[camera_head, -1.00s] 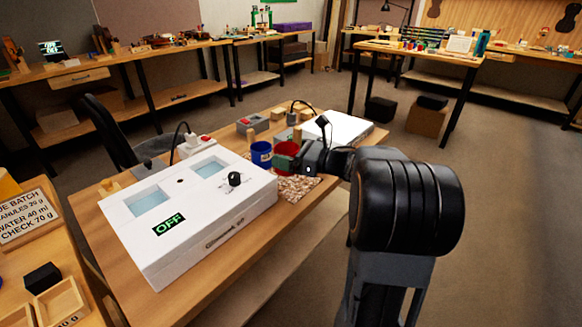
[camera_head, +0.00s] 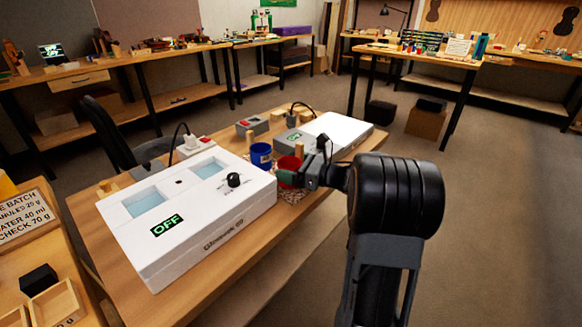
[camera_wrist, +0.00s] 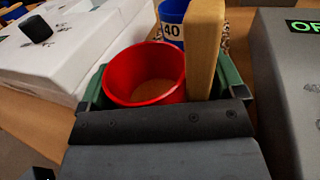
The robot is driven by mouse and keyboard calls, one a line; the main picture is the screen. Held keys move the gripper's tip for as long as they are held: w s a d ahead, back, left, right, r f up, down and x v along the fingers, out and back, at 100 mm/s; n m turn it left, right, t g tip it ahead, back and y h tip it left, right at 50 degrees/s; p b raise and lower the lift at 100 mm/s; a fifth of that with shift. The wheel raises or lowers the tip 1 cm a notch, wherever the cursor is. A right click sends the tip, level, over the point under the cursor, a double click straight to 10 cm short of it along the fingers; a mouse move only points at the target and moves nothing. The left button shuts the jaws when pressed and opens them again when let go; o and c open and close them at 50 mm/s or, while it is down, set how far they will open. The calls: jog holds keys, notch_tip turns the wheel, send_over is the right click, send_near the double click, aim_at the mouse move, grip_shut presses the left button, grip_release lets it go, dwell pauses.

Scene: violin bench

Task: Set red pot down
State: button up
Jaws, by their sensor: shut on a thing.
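The red pot (camera_head: 289,163) is in my gripper (camera_head: 288,179), between the white box and the grey box. In the wrist view the red pot (camera_wrist: 144,75) is nearly upright, mouth open, with tan contents inside. A wooden upright piece (camera_wrist: 206,45) stands against its right side, between the green-padded fingers of my gripper (camera_wrist: 165,92). The blue pot (camera_head: 261,155) marked 40 stands just behind it; it also shows in the wrist view (camera_wrist: 172,22). A speckled mat (camera_head: 291,195) lies below. The pot's underside is hidden, so contact with the mat cannot be told.
The white box (camera_head: 215,225) with an OFF display and black knob fills the left of the bench. The grey box (camera_wrist: 295,75) with a green display stands close on the right. A grey unit with a red switch (camera_head: 251,125) is behind. Free bench surface is narrow here.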

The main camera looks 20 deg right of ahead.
jog(key=shift+f, duration=0.2)
jog(key=o, duration=0.7)
jog(key=shift+r, duration=0.1)
jog(key=shift+c, duration=0.2)
jog(key=shift+r, duration=0.15)
jog(key=shift+r+p, duration=0.2)
jog(key=shift+p, duration=0.2)
jog(key=v, duration=1.2)
jog(key=shift+f, duration=0.2)
